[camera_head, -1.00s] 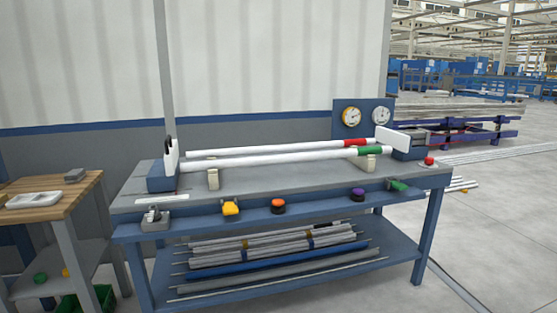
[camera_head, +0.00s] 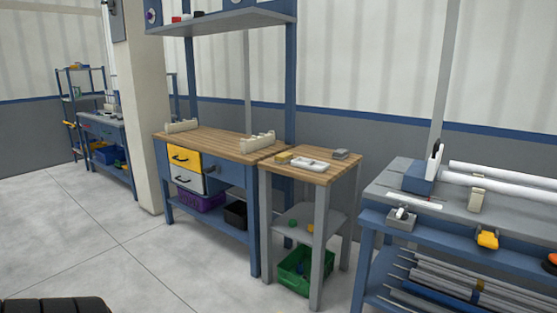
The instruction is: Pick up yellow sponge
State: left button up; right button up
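A small yellow block (camera_head: 283,157), which looks like the sponge, lies on the wooden top of a small side table (camera_head: 325,178), near its left back corner. A white tray (camera_head: 308,165) sits just to its right. A grey block (camera_head: 340,154) lies near the back right of the same top. Neither of my grippers is in view.
A workbench (camera_head: 215,147) with a yellow drawer (camera_head: 184,159) stands left of the side table. A pipe bench (camera_head: 455,210) with white pipes stands to the right. A green crate (camera_head: 293,270) sits under the side table. The floor (camera_head: 150,260) in front is open.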

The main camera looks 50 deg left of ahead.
aim_at(284, 158)
jog(key=u, duration=1.55)
